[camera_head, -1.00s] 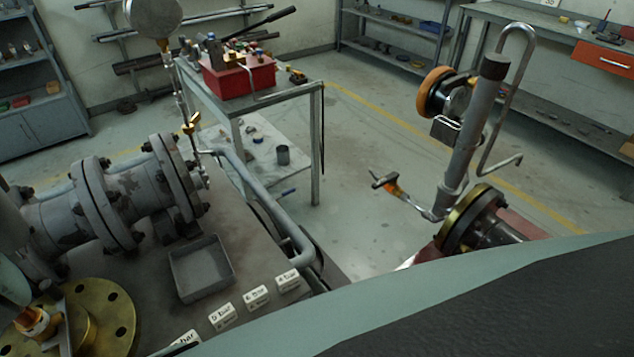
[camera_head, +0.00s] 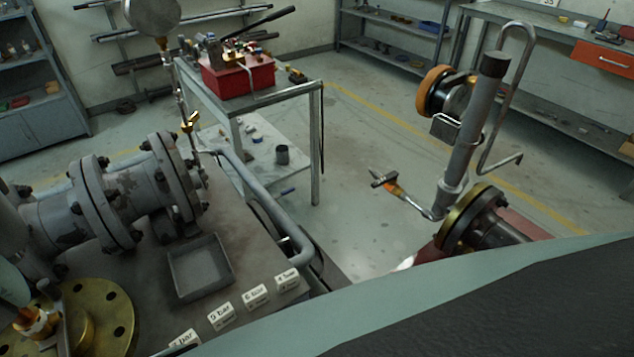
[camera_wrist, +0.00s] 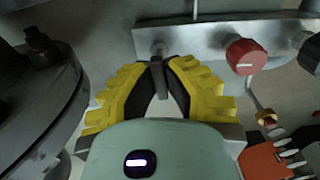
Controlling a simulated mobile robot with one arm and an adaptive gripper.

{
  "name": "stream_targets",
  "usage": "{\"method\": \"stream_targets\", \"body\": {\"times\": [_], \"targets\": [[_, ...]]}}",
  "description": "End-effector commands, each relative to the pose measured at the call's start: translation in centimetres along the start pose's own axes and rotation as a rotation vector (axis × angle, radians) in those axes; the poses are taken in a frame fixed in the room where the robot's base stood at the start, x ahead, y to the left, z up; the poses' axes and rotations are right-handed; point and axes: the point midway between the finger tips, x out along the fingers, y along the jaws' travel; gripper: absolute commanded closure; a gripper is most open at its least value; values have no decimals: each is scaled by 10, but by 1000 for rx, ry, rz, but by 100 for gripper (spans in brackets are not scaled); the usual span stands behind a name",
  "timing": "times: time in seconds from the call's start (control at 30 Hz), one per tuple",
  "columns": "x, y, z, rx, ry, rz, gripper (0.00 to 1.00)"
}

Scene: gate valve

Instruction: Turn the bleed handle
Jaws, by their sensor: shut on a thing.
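My gripper (camera_wrist: 158,70) has yellow ribbed fingers with dark inner pads and fills the middle of the wrist view. Its fingertips are shut on a thin grey lever, which looks like the bleed handle (camera_wrist: 157,50). The lever hangs from a grey metal bar (camera_wrist: 200,38) at the top of that view. I cannot make out the gripper or the held lever in the head view.
A red knob (camera_wrist: 246,57) is on the bar, right of the fingers. A large bolted flange (camera_wrist: 45,95) stands close on the left. The head view shows a flanged pipe (camera_head: 120,200), a grey tray (camera_head: 200,267), label cards (camera_head: 255,296) and a red toolbox (camera_head: 238,77) on a cart.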

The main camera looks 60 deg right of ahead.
Motion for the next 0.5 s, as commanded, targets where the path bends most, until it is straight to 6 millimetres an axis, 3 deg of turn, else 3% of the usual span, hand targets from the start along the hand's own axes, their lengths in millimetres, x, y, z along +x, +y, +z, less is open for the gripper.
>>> {"method": "stream_targets", "body": {"times": [0.5], "targets": [[1, 0, 0, 81, -1, 3, 100]]}}
